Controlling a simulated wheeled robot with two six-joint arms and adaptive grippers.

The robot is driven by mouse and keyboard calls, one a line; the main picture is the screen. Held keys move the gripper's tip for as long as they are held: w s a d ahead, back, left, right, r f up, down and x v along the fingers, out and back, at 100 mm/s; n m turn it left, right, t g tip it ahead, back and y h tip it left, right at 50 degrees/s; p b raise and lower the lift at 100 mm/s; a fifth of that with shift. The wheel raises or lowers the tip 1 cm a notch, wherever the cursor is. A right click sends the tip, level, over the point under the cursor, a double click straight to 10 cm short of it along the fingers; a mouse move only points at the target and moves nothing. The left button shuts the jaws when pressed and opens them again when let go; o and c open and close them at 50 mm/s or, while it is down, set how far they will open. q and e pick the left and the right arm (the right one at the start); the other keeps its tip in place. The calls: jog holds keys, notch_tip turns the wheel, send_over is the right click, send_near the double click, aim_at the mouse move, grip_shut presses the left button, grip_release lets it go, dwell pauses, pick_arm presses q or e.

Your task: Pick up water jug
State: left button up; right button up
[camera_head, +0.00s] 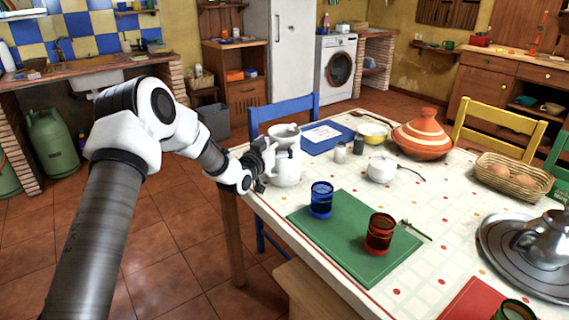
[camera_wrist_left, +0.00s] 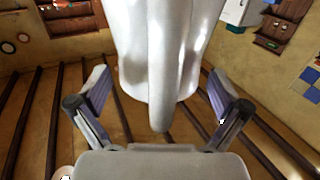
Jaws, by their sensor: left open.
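The white water jug (camera_head: 286,170) stands upright near the left edge of the table, close to the blue chair. In the left wrist view the jug (camera_wrist_left: 187,35) fills the upper middle, with its handle (camera_wrist_left: 160,75) pointing towards the palm. My left gripper (camera_head: 262,165) is at the jug's left side. In the wrist view it is open (camera_wrist_left: 160,90), with one finger on each side of the handle and a visible gap to both. My right gripper is not in view.
The patterned table (camera_head: 448,205) carries a blue glass (camera_head: 321,199) and a red glass (camera_head: 380,234) on a green mat (camera_head: 345,262). A white lidded pot (camera_head: 382,169), a striped tagine (camera_head: 423,137) and small shakers (camera_head: 340,153) stand farther right. The blue chair (camera_head: 256,117) is behind the jug.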

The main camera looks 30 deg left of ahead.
pick_arm(q)
jog(key=shift+s+r, duration=0.1)
grip_shut()
jog(key=shift+r, duration=0.1)
dwell(0.3)
